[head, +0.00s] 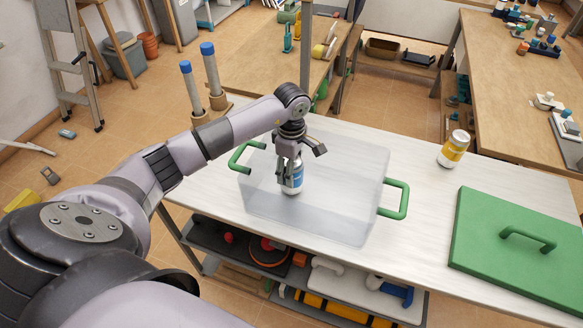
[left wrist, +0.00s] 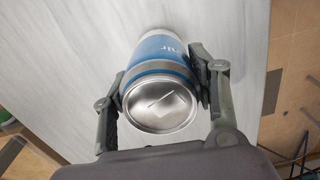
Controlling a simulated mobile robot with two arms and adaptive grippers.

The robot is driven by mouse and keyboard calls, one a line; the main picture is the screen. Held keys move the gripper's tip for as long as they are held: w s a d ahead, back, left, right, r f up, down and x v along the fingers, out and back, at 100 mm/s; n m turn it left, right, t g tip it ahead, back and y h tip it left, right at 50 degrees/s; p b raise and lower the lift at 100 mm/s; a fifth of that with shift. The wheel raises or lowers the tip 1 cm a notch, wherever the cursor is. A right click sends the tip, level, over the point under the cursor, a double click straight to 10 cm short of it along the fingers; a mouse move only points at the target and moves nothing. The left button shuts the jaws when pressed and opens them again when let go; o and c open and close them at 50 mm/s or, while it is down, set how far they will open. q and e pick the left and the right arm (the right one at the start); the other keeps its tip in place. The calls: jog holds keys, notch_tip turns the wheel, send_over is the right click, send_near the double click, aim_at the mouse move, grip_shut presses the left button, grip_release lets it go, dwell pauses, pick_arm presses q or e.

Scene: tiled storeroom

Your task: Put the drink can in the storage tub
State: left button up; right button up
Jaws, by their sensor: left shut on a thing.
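My left gripper (head: 290,172) is shut around a blue-and-white drink can (head: 293,184). The left wrist view shows the can's silver end (left wrist: 160,103) facing the camera, between the two fingers (left wrist: 163,95). The storage tub (head: 340,212) is clear with green handles and stands on the white table. In the head view the gripper and can overlap the tub's left half; I cannot tell whether the can touches the tub's floor. My right gripper is not in view.
A yellow-and-white can (head: 455,148) stands on the table right of the tub. A green lid (head: 515,240) with a handle lies at the table's right end. Two blue-topped posts (head: 208,70) rise behind my left arm. The table's lower shelf (head: 225,245) holds several items.

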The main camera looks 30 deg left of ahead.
pick_arm(q)
jog(key=o, duration=1.5)
jog(key=shift+f, duration=0.1)
jog(key=shift+c, duration=0.2)
jog(key=shift+r+p, duration=0.25)
jog(key=shift+p, duration=0.05)
notch_tip(320, 180, up, 10)
jog(key=b, duration=0.2)
jog(key=shift+r+b, duration=0.25)
jog(key=shift+b, duration=0.05)
jog(key=shift+r, duration=0.65)
jog(key=shift+f, duration=0.1)
